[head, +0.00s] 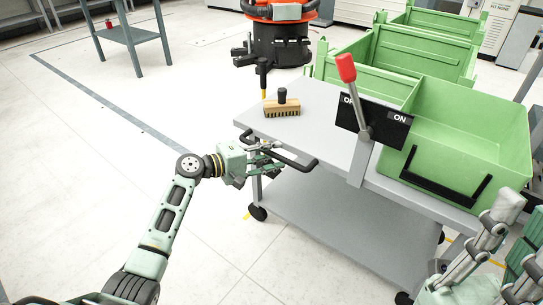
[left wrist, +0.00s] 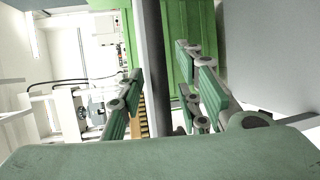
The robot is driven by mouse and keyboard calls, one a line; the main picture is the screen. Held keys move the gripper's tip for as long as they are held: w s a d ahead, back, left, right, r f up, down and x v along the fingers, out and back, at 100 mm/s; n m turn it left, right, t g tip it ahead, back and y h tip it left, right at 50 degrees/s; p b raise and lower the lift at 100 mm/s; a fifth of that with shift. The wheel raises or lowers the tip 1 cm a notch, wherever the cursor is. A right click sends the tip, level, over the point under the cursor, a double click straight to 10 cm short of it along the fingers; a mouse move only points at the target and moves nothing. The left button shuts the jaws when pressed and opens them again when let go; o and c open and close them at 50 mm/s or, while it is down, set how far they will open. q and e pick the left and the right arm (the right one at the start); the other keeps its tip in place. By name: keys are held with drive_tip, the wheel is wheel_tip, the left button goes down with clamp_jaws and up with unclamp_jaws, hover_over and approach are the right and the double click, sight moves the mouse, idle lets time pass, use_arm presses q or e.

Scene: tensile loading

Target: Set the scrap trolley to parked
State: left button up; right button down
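The scrap trolley (head: 325,200) is a grey two-shelf cart on black casters. A black push handle (head: 292,158) juts from its near left end. My left gripper (head: 270,168) is at this handle. In the left wrist view, a dark bar (left wrist: 152,70) passes between the fingers of my left gripper (left wrist: 160,95), which stand apart on both sides; a gap shows on the right. A red-tipped lever (head: 347,70) leans up and left before a black panel (head: 390,128) marked ON at right; its left label is partly covered. My right gripper is at the lower right, its fingertips unclear.
A green bin (head: 470,135) and a wooden brush (head: 282,108) sit on the trolley top. More green bins (head: 425,50) stand behind. An orange and black robot (head: 280,35) is at the back. A side table (head: 130,35) stands far left. The left floor is clear.

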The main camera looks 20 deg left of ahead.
use_arm(q)
clamp_jaws()
idle(0.3)
idle(0.4)
